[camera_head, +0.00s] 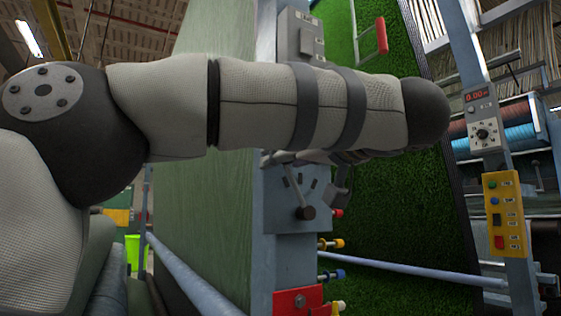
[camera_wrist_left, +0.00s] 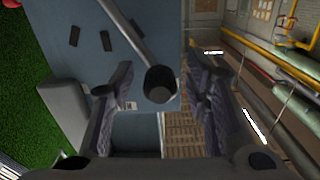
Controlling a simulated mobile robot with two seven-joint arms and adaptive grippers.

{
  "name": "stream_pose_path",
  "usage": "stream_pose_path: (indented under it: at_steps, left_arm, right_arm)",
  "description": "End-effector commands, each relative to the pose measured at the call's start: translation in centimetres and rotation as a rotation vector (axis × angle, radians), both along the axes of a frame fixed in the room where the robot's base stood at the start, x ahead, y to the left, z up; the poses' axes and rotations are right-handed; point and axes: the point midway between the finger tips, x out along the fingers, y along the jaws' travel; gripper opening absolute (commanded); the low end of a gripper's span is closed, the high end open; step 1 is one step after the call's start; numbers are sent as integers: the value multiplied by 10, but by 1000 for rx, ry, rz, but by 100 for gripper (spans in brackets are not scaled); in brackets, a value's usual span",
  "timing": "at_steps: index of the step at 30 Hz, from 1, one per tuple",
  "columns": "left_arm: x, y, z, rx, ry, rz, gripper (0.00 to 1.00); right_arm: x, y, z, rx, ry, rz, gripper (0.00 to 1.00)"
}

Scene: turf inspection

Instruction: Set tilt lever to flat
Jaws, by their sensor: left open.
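The tilt lever (camera_head: 306,212) is a metal rod with a black knob, on a blue-grey plate (camera_head: 285,222) below my arm. My left gripper (camera_wrist_left: 163,88) is open, one finger on each side of the knob, with visible gaps. In the head view my forearm mostly hides this gripper. My right gripper is not in view.
A red-handled bracket (camera_head: 381,36) is on the green turf (camera_head: 385,215). A grey switch box (camera_head: 306,40) is above my arm; a red block (camera_head: 298,301) and coloured knobs sit below the lever. A yellow button panel (camera_head: 505,213) stands on the right post.

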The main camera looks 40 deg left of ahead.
Motion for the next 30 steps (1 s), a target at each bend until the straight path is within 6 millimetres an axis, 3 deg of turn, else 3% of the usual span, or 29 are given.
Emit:
stream_pose_path:
  at_steps: [12, 18, 30]
  left_arm:
    - [-2, -1, 0, 0, 0, 0, 43]
    - [-2, -1, 0, 0, 0, 1, 0]
    - [3, -2, 1, 18, 42, 1, 0]
  right_arm:
    - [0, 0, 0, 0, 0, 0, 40]
    - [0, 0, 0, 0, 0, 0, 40]
    - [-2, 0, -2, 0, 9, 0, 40]
